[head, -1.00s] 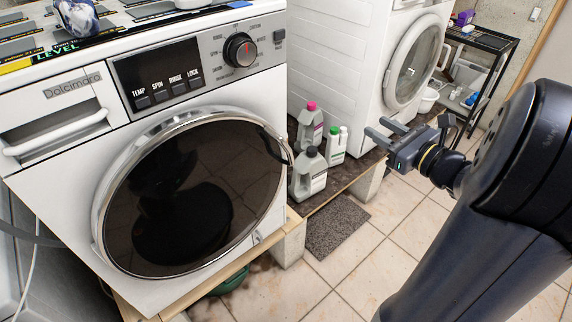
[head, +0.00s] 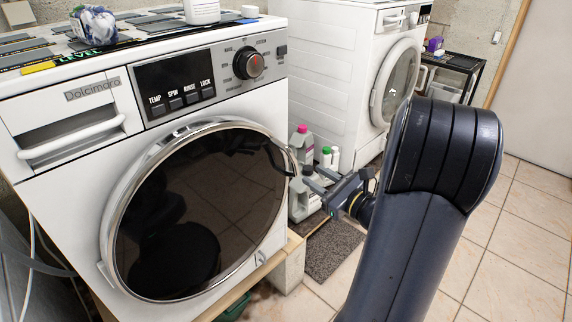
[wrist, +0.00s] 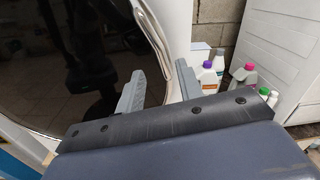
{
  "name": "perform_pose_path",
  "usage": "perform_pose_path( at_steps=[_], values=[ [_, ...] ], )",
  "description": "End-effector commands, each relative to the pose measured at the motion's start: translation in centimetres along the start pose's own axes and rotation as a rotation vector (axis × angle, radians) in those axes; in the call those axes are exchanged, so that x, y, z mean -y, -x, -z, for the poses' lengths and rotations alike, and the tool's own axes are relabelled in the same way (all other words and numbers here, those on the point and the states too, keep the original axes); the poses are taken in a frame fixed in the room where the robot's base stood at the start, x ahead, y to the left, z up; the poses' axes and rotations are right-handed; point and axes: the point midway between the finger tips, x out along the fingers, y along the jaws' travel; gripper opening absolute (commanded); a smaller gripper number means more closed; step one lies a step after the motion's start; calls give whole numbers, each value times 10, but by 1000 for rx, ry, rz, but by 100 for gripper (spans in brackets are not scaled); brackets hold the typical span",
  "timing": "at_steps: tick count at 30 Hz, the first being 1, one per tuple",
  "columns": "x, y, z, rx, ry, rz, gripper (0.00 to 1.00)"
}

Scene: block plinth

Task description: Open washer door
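The washer (head: 75,140) stands at the left in the head view. Its round dark glass door (head: 200,215) with a chrome rim looks shut. A dark handle (head: 281,158) sits at the door's right edge. My gripper (head: 309,178) is just right of that edge, its two fingers pointing left toward the door, open with nothing between them. In the wrist view the fingers (wrist: 158,92) stand apart in front of the door glass (wrist: 75,60) and its pale rim. Whether a finger touches the rim I cannot tell.
Several detergent bottles (head: 302,145) stand behind my gripper, close to it. A second white machine (head: 335,80) stands behind them. A grey mat (head: 332,250) lies on the tiled floor (head: 490,260), which is clear at the right. A black shelf (head: 450,75) stands at the back.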

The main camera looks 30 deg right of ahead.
Motion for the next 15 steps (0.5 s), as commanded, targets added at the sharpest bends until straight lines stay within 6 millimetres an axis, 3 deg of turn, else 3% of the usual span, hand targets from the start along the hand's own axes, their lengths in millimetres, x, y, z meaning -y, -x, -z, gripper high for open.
perform_pose_path(
  at_steps=[9,15],
  values=[
    [-1,-56,-1,1,0,-5,35],
    [0,-79,-1,1,0,-2,35]
  ],
)
